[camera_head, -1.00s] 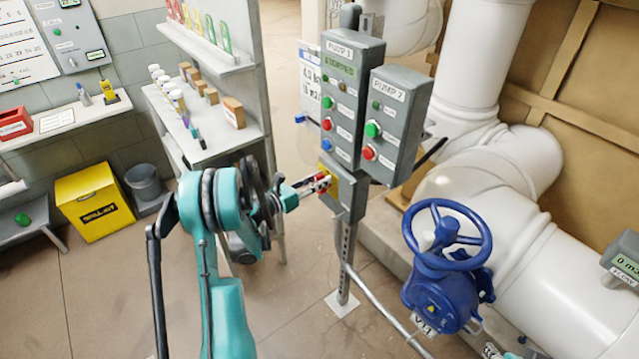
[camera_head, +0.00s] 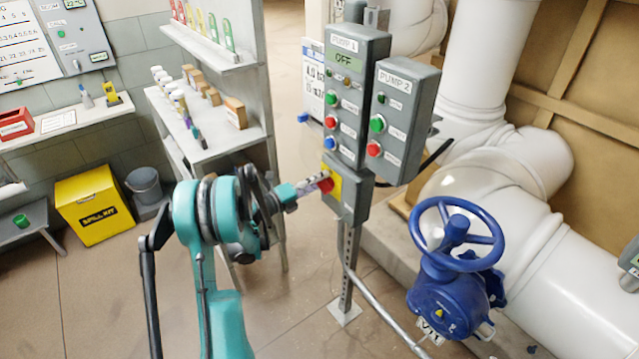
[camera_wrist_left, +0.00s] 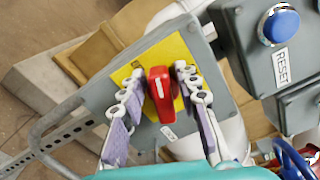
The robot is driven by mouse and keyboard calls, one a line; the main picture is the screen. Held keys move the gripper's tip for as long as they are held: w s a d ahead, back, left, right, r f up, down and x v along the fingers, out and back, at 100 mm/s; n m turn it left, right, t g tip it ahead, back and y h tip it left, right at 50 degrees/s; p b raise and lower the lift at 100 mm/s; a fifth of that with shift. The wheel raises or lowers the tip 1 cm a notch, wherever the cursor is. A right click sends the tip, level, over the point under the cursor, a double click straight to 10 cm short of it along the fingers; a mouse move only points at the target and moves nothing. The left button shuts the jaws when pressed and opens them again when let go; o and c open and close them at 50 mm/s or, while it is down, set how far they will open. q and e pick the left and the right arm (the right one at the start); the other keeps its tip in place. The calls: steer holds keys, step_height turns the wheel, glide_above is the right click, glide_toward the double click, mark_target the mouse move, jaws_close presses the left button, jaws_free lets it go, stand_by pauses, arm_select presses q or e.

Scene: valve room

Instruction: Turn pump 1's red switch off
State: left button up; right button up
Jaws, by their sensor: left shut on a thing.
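The red switch (camera_head: 326,185) sits on a yellow plate on the grey box below the pump 1 panel (camera_head: 350,85). The pump 1 display (camera_head: 344,60) reads OFF. My left gripper (camera_head: 318,183) reaches the switch from the left. In the left wrist view the red handle (camera_wrist_left: 160,92) stands between the two fingers of my left gripper (camera_wrist_left: 158,76), roughly upright in the picture over the yellow plate (camera_wrist_left: 182,52). The gripper is shut on the handle. My right gripper is not in view.
The pump 2 panel (camera_head: 403,120) is just right of pump 1. A blue valve wheel (camera_head: 456,240) and white pipes (camera_head: 560,260) stand at the right. A shelf (camera_head: 235,135) with small items is behind my left arm. A yellow bin (camera_head: 95,205) stands at the left.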

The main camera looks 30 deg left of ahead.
arm_select(q)
steer(key=shift+f+n, duration=0.2)
steer(key=shift+n, duration=0.75)
steer(key=shift+f+n, duration=0.2)
steer(key=shift+n, duration=0.75)
steer(key=o, duration=0.8)
steer(key=shift+o, duration=0.2)
steer(key=v, duration=1.2)
